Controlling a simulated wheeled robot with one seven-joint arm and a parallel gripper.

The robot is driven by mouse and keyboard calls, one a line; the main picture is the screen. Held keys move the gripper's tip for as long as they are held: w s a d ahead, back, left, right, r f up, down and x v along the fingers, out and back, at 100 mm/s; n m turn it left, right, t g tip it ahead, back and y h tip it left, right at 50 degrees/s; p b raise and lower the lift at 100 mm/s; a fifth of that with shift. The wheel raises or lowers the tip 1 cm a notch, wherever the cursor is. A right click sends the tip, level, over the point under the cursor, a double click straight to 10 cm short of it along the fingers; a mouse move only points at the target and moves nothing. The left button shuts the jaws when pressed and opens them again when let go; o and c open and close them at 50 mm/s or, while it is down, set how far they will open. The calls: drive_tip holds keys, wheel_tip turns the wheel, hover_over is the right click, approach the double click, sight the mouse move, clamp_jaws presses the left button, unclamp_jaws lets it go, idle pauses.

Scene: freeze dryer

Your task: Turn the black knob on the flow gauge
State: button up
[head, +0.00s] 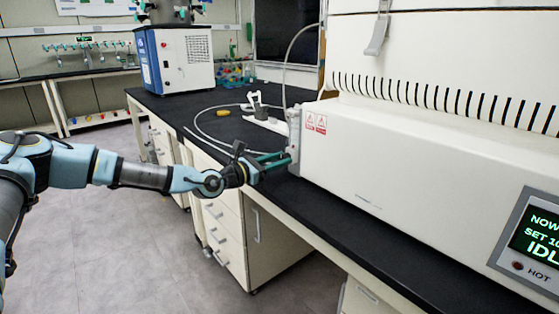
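My arm reaches in from the left, and my gripper (286,159) with its teal fingers is at the near left corner of the white machine. A narrow pale upright part (294,130) at that corner looks like the flow gauge, seen edge-on. The fingertips are at its lower end. I cannot tell whether they touch it. The black knob cannot be made out; the gripper or the gauge's edge may hide it. The two fingers show as close parallel bars, and whether anything is between them is not clear.
The large white machine (400,165) fills the right, with a lit display (540,240). A pale hose (285,60) loops behind the gauge onto the black bench (180,105). A white-and-blue box unit (185,58) stands farther back. Drawers (225,235) are below the bench.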

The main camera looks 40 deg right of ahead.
drive_tip(key=o, duration=0.4)
drive_tip(key=a, duration=0.3)
drive_tip(key=a+b, duration=0.1)
drive_tip(key=a, duration=0.3)
drive_tip(key=a+b, duration=0.1)
drive_tip(key=a, duration=0.2)
drive_tip(key=shift+w+a, duration=0.3)
drive_tip(key=shift+a, duration=0.1)
